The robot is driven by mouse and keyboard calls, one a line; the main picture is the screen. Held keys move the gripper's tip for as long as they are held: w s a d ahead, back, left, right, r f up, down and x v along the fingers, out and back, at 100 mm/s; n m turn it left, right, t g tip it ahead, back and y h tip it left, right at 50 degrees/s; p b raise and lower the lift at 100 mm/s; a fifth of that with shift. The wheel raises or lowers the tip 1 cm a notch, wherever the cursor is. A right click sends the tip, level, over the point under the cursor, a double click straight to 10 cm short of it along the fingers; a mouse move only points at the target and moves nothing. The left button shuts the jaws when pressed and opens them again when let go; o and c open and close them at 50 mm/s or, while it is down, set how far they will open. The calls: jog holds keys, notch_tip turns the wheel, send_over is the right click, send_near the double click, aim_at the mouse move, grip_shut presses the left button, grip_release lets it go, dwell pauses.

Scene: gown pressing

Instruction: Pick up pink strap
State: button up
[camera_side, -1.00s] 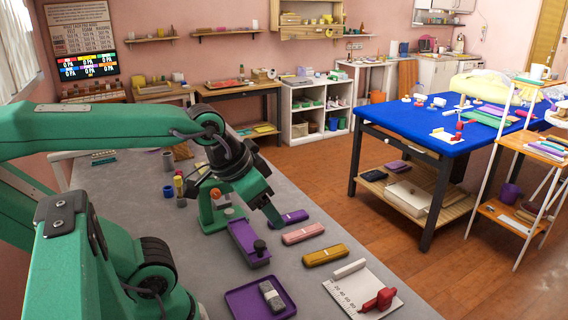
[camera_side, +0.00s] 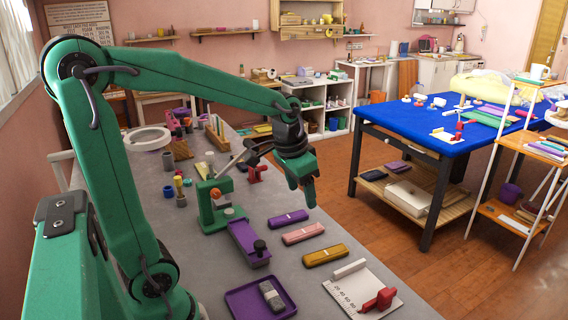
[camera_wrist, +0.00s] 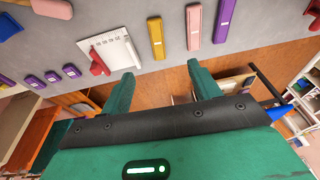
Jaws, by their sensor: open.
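The pink strap (camera_side: 303,233) is a short flat bar lying on the grey bench, between a purple strap (camera_side: 288,218) and a mustard-yellow strap (camera_side: 325,255). My gripper (camera_side: 303,198) is raised above the bench, above and beyond the pink strap in the side view, apart from it. In the wrist view, the pink strap (camera_wrist: 193,28) lies past the fingertips, between the yellow strap (camera_wrist: 156,38) and the purple strap (camera_wrist: 224,20). My gripper (camera_wrist: 163,84) is open there, with nothing between its fingers.
A green press (camera_side: 213,205) and a long purple tray (camera_side: 247,243) stand left of the straps. A square purple tray (camera_side: 243,303) with a grey block and a white ruled board (camera_side: 342,288) with a red tool lie in front. The blue table (camera_side: 440,125) stands at right.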

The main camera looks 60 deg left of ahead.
jog(key=w+a+f+g, duration=0.2)
jog(key=w+a+f, duration=0.3)
jog(key=w+f, duration=0.1)
send_over(304, 231)
jog(key=shift+g, duration=0.4)
notch_tip(304, 231, down, 8)
jog(key=shift+w+r, duration=0.15)
jog(key=shift+f, duration=1.3)
jog(key=shift+a+f, duration=0.1)
jog(key=shift+f, duration=2.5)
jog(key=c, duration=1.1)
